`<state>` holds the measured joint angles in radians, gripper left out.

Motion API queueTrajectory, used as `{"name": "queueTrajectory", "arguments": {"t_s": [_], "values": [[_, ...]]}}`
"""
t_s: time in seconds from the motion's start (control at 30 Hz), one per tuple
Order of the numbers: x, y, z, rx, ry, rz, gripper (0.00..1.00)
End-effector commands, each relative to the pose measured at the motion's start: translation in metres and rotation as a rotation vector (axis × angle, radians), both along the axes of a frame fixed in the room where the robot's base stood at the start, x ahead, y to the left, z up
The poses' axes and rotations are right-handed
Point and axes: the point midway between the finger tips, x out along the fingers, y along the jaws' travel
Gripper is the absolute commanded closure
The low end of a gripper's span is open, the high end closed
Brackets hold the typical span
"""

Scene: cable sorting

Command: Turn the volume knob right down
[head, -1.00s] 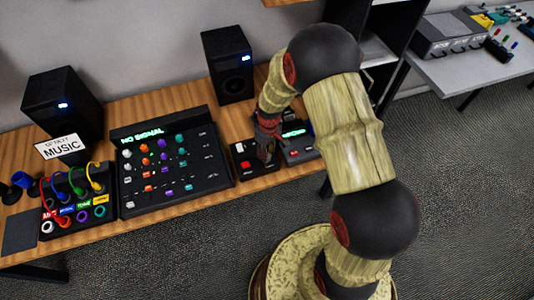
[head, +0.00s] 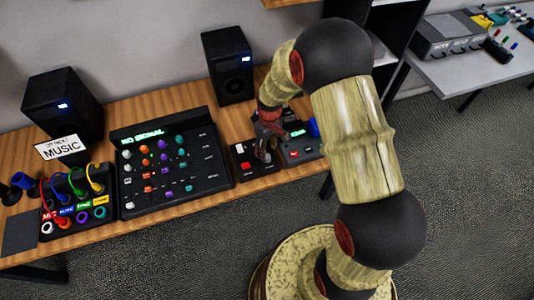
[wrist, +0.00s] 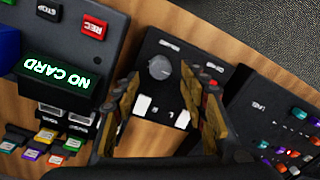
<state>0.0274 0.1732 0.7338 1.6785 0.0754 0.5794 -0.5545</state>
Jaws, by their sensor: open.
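The volume knob (wrist: 160,67) is a small grey round knob on a black box (wrist: 165,45) in the wrist view. Its label is too blurred to read surely. White buttons sit below it on the same panel. My gripper (wrist: 160,84) is open, with one finger on each side of the picture and the knob showing between and just beyond the tips. I see no contact with it.
A recorder (wrist: 95,45) reading "NO CARD" stands close on the left in the wrist view, with colored cards (wrist: 45,136) beside it. A large mixer (head: 172,160) reading "NO SIGNAL" stands left in the head view. Speakers (head: 229,65) stand behind on the wooden desk (head: 185,97).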

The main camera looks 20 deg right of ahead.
Motion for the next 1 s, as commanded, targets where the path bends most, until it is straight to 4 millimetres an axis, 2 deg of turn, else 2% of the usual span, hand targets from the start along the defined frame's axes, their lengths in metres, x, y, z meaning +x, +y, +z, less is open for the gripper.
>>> {"name": "queueTrajectory", "arguments": {"t_s": [0.03,0.2,0.4,0.6,1.0], "values": [[0.002,-0.001,0.012,0.0,-0.006,0.0,0.57],[0.002,-0.002,0.046,-0.001,-0.005,0.001,0.57],[0.002,-0.003,0.073,0.0,-0.002,0.0,0.57],[0.002,-0.004,0.083,0.0,0.001,0.0,0.57],[0.002,-0.003,0.083,0.0,0.0,0.0,0.57]]}}
